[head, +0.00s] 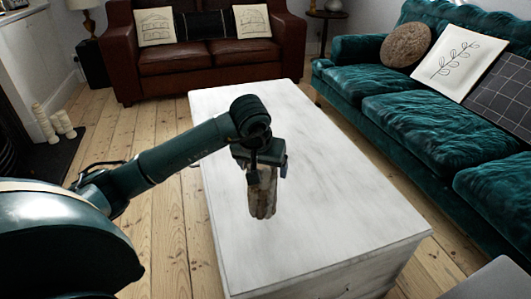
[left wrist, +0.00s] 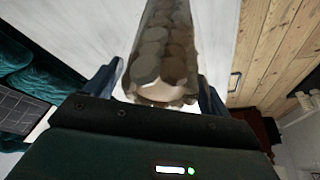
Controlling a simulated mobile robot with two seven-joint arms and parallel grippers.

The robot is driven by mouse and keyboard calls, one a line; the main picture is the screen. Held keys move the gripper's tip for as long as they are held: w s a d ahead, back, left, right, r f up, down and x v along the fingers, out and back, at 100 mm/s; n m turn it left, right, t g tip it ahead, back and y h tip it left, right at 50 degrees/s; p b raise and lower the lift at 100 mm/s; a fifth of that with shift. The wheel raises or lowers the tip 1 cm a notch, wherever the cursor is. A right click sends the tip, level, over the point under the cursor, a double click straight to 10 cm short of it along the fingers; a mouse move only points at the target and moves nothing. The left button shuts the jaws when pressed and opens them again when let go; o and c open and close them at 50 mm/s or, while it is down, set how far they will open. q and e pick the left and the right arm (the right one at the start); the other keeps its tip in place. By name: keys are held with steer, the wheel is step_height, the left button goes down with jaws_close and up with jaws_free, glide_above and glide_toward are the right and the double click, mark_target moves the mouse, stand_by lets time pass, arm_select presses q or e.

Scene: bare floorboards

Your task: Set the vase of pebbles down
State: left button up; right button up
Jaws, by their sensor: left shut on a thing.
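The vase of pebbles (head: 262,196) is a tall clear vessel filled with brown and grey stones. My left gripper (head: 266,172) is shut on its upper part from above, and the vase hangs upright below it in the head view. In the left wrist view the vase (left wrist: 162,55) lies between the two fingers (left wrist: 158,88), its pebbles showing through the side. The white coffee table (head: 340,190) is beneath the vase. I cannot tell whether the vase's base touches the tabletop. My right gripper is not in view.
The tabletop around the vase is clear. A teal sofa (head: 420,105) stands along the table's right side, and a brown leather sofa (head: 205,65) stands beyond its far end. White candles (head: 55,122) stand on a dark hearth at left. Bare floorboards lie between.

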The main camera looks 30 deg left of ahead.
arm_select(q)
step_height(320, 180, down, 6)
steer(key=shift+w+r+b, duration=0.1)
steer(key=shift+r+b, duration=0.05)
steer(key=shift+b, duration=0.55)
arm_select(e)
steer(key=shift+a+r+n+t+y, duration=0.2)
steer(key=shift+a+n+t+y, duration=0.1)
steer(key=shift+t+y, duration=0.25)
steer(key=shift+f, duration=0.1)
arm_select(q)
steer(key=o, duration=2)
steer(key=shift+f, duration=0.35)
steer(key=shift+c, duration=0.2)
steer(key=shift+r, duration=0.1)
